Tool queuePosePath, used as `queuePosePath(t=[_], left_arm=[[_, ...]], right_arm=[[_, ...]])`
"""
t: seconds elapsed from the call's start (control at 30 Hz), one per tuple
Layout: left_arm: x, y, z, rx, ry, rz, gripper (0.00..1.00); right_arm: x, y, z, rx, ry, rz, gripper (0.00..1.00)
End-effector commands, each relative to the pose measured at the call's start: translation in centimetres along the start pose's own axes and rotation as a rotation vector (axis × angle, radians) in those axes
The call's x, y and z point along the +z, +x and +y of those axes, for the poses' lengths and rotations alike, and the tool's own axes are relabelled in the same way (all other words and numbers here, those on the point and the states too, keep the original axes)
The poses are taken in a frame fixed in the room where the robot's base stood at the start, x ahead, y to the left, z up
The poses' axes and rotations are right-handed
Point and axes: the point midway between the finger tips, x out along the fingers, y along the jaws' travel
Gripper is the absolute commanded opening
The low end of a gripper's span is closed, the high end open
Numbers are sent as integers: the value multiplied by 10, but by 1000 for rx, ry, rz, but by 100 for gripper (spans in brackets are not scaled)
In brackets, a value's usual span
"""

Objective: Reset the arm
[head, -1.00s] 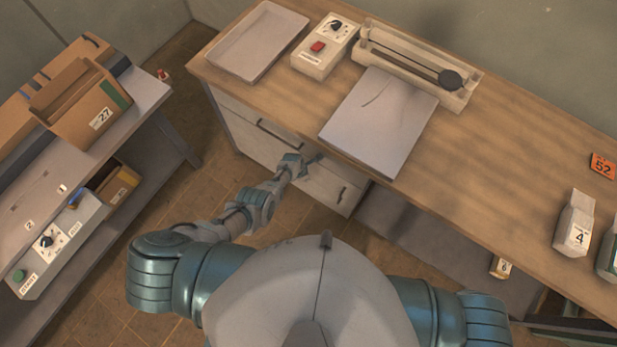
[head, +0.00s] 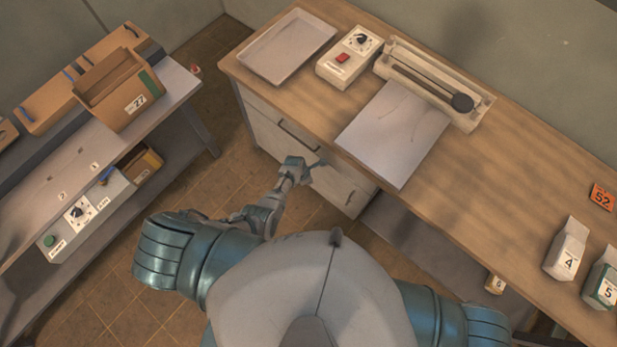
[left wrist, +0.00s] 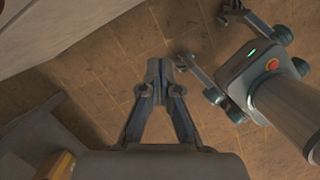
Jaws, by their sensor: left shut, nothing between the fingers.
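My left arm reaches forward from the left in the head view. Its gripper (head: 303,172) is beside the drawer front below the wooden table. In the left wrist view the gripper (left wrist: 159,72) has its fingertips together with nothing between them, above the brown tiled floor. I cannot tell from the head view whether it touches the drawer front. My right gripper does not show in either view.
The wooden table (head: 470,190) carries a tray (head: 289,47), a control box (head: 349,57), a sealer-like device (head: 430,82) and a grey sheet (head: 392,134). The drawers (head: 290,135) look closed. A shelf bench (head: 185,90) with boxes stands at left. Floor lies between.

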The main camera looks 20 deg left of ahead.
Motion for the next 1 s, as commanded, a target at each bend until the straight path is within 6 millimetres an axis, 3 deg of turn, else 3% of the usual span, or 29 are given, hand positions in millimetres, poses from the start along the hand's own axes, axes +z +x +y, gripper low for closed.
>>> queuePosePath(t=[0.17, 0.4, 0.53, 0.67, 0.8, 1.0], left_arm=[[2, -8, -5, 1, -1, 3, 0], [2, -12, -6, 1, 2, 6, 0], [-20, 6, -15, 2, 106, 24, 0], [-80, 50, -44, 6, 437, 73, 0], [-169, 101, -95, -18, 971, 139, 0], [-289, 145, -176, -107, 1751, 194, 0]], right_arm=[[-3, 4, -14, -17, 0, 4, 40], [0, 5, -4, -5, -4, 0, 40], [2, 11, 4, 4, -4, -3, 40], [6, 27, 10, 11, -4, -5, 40], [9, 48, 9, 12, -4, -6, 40], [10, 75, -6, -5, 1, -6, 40]])
